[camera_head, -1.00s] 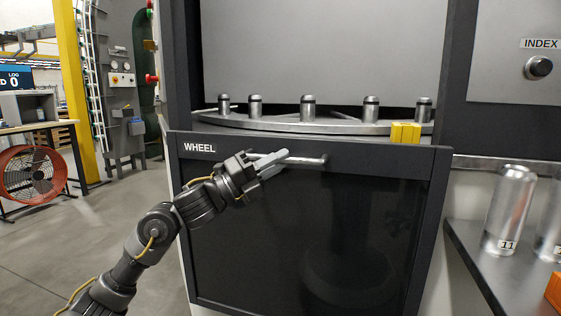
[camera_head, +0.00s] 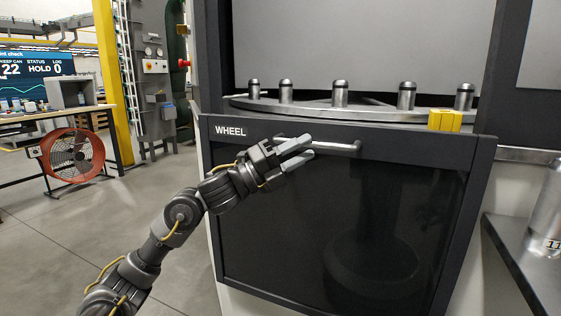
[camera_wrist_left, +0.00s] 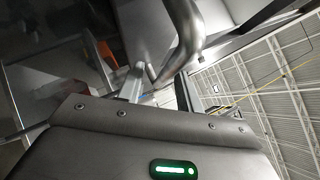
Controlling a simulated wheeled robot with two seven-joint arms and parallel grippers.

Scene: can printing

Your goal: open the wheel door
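The wheel door (camera_head: 330,200) is a dark panel with a grey frame and a "WHEEL" label (camera_head: 231,131) at its upper left. It looks closed. Its metal bar handle (camera_head: 340,147) runs across the upper part. My left gripper (camera_head: 312,147) is at the left part of the handle with its two light fingers apart. The bar's right end shows beyond the fingertips, and I cannot tell whether the fingers touch it. In the left wrist view the curved handle (camera_wrist_left: 184,42) is close in front of a finger (camera_wrist_left: 133,85). My right gripper is out of view.
A round wheel with several metal pegs (camera_head: 340,94) sits above the door. A yellow block (camera_head: 444,120) is at the door's top right. A shelf (camera_head: 515,255) with a can (camera_head: 548,215) stands at right. A red fan (camera_head: 73,163) stands on open floor at left.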

